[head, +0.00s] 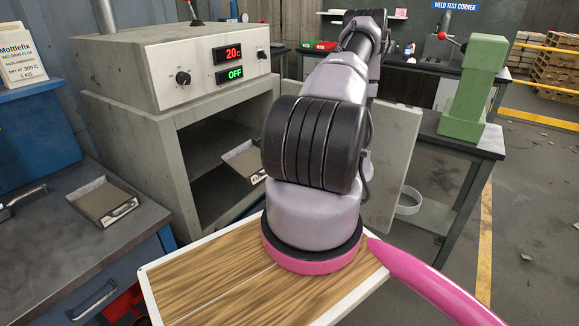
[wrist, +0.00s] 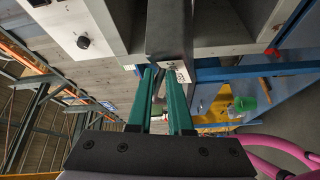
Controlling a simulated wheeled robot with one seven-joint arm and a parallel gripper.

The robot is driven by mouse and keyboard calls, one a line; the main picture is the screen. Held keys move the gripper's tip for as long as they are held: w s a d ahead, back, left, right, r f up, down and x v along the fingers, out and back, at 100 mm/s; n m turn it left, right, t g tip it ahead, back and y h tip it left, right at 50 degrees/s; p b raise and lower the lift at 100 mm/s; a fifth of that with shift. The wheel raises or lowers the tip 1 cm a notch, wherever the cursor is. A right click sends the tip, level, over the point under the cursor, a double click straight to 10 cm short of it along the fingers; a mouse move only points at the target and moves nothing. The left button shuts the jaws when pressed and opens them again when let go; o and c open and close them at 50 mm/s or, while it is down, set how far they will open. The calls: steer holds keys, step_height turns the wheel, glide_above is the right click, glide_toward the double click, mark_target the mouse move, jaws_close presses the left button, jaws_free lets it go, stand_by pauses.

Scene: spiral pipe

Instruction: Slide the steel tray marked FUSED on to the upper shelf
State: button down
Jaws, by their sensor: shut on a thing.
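A grey steel tray (head: 240,158) shows at the mouth of the open oven cabinet (head: 172,165), at about the height of its upper shelf, its right part hidden behind my arm. My gripper is hidden by the arm in the head view. In the wrist view my gripper (wrist: 162,72) has its green fingers shut on the front end of a dark tray (wrist: 168,35), which points into the cabinet. A small white label (wrist: 182,75) is at the grip, its writing too small to read. A second, similar tray (head: 104,203) lies on the blue bench at the left.
The oven's control box (head: 190,62) reads 20c and OFF. Its open door (head: 395,165) stands right of my arm. A green post (head: 474,88) is on a bench further right. A wood-topped surface (head: 215,280) lies below my arm. A handled tool lies on the left bench.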

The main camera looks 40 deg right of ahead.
steer(key=shift+w+a+f, duration=0.6)
steer(key=shift+w+a, duration=1)
steer(key=shift+w, duration=2.85)
steer(key=shift+w+a+f, duration=0.65)
steer(key=shift+w+a, duration=1)
steer(key=shift+w, duration=2.85)
steer(key=shift+w+a+f, duration=0.6)
steer(key=shift+w+a, duration=1)
steer(key=shift+w, duration=2.85)
steer(key=shift+s+f, duration=0.15)
steer(key=shift+f, duration=0.65)
